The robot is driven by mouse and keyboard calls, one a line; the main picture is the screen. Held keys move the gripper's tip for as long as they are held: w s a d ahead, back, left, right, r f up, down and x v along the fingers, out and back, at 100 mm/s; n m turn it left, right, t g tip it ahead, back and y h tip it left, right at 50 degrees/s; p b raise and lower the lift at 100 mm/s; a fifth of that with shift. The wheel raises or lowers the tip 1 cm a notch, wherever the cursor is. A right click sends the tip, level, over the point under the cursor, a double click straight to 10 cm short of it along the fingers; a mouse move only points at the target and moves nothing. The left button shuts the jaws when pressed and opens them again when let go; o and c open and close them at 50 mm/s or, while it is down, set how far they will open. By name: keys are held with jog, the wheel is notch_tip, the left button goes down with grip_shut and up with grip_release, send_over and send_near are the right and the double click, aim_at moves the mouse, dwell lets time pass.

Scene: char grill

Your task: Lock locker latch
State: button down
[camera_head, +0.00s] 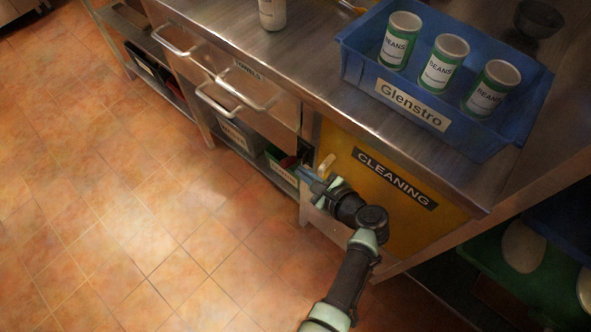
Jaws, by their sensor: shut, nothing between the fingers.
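The locker is a yellow cabinet door (415,222) under the steel counter, with a black label reading CLEANING. A small pale latch handle (327,162) stands at the door's upper left edge, tilted up to the right. My gripper (303,172) is shut and empty just below and left of the latch handle, close to the door's left edge. I cannot tell whether it touches the latch. My wrist and arm hide part of the door's lower left.
A blue crate (353,62) labelled Glenstro holds several BEANS cans on the counter (300,60). Drawers with bar handles (233,97) jut out left of the locker. A white bottle (272,14) stands on the counter. The tiled floor (130,200) at left is clear.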

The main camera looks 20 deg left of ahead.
jog(key=p+v, duration=0.1)
jog(key=v, duration=0.8)
jog(key=shift+s+d+f, duration=0.15)
jog(key=shift+s+f, duration=0.1)
jog(key=shift+s, duration=0.3)
